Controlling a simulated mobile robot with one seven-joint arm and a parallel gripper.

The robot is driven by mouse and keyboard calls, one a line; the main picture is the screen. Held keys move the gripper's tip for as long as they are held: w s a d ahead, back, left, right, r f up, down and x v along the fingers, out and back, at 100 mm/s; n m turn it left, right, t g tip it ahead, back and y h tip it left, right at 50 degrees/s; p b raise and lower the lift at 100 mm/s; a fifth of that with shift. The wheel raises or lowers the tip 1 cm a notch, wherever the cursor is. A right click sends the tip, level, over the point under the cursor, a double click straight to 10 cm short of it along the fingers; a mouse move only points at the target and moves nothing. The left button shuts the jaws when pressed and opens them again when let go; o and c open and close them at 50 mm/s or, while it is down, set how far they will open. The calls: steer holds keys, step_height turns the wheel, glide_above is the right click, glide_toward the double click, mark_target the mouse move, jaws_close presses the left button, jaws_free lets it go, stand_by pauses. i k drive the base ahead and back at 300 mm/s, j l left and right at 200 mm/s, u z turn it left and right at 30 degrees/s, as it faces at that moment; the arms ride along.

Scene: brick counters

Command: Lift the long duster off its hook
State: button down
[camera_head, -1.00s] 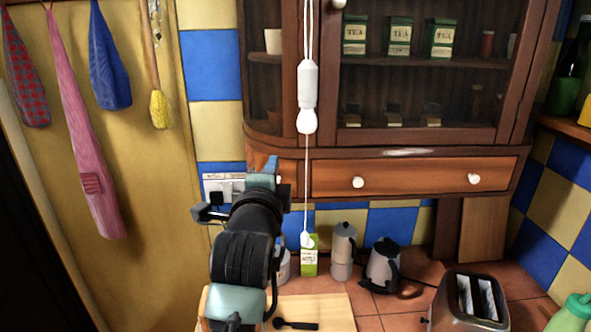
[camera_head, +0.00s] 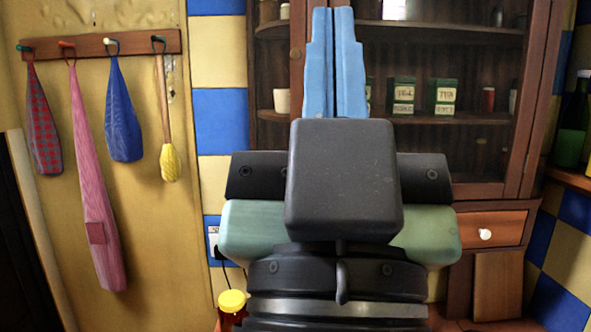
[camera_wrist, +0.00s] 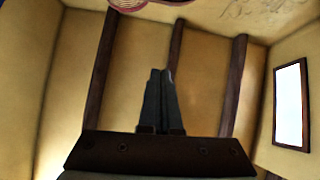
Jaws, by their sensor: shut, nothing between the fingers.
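The long duster (camera_head: 167,162) has a yellow head and a thin wooden handle. In the head view it hangs head down from the rightmost hook (camera_head: 158,40) of a wooden rail on the left wall. My gripper (camera_head: 334,12) is raised in the middle of the head view, to the right of the duster and apart from it. Its two blue fingers are shut together with nothing between them. In the wrist view the gripper (camera_wrist: 161,72) points up towards beams, and the duster does not show there.
On the same rail (camera_head: 90,46) hang a checked red cloth (camera_head: 43,120), a pink cloth (camera_head: 96,190) and a blue cloth (camera_head: 123,110). A glazed wooden cupboard (camera_head: 512,100) stands behind my gripper. A yellow-lidded jar (camera_head: 231,301) is low. The wrist view shows a window (camera_wrist: 290,103).

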mark_target(170, 161)
steer(key=i+j, duration=0.25)
steer(key=j, duration=0.2)
steer(key=i+j+u, duration=0.15)
steer(key=j, duration=0.35)
steer(key=i+j, duration=0.75)
